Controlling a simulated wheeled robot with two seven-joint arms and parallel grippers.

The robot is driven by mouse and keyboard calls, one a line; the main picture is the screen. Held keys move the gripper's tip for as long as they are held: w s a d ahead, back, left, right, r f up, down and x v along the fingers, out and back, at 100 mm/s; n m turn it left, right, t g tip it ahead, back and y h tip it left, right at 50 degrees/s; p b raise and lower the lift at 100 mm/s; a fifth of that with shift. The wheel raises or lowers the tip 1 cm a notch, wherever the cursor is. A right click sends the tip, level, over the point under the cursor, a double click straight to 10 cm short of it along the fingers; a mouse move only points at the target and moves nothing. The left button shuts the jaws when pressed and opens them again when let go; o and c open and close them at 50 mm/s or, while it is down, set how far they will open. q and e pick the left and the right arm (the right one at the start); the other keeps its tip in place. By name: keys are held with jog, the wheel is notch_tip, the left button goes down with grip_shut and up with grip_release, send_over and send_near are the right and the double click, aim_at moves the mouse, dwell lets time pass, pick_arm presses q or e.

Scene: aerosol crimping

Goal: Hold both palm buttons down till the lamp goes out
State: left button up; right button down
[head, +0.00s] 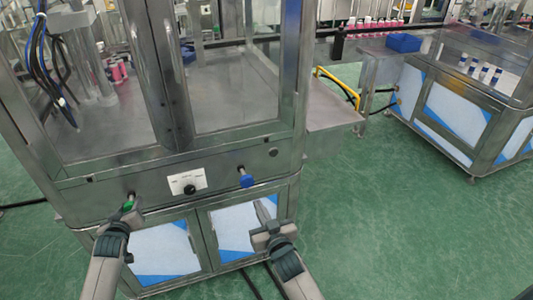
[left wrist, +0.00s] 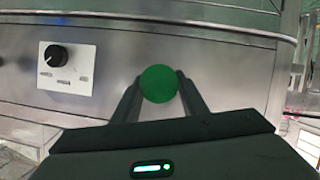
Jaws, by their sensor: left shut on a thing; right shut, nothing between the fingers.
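A green palm button (head: 128,204) sits on the left of the steel machine's front panel. My left gripper (head: 124,214) is at it; in the left wrist view the green button (left wrist: 158,84) is between the two fingertips, which are shut on it. Whether it is pressed in, I cannot tell. A blue palm button (head: 246,180) stands out from the panel further right. My right gripper (head: 264,211) is shut and empty, below and slightly right of the blue button, apart from it. I cannot make out a lit lamp.
A white plate with a black knob (head: 189,188) lies between the buttons; the knob also shows in the left wrist view (left wrist: 57,58). Cabinet doors (head: 235,232) are below the panel. A steel side table (head: 335,110) juts out right. Green floor (head: 400,220) is clear at right.

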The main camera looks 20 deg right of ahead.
pick_arm(q)
jog(key=shift+f, duration=0.15)
jog(key=o, duration=1)
jog(key=shift+o, duration=0.6)
jog(key=shift+d, duration=0.1)
jog(key=shift+s, duration=0.2)
jog(key=v, duration=1.1)
jog(key=shift+s+r, duration=0.2)
jog(key=shift+r, duration=0.05)
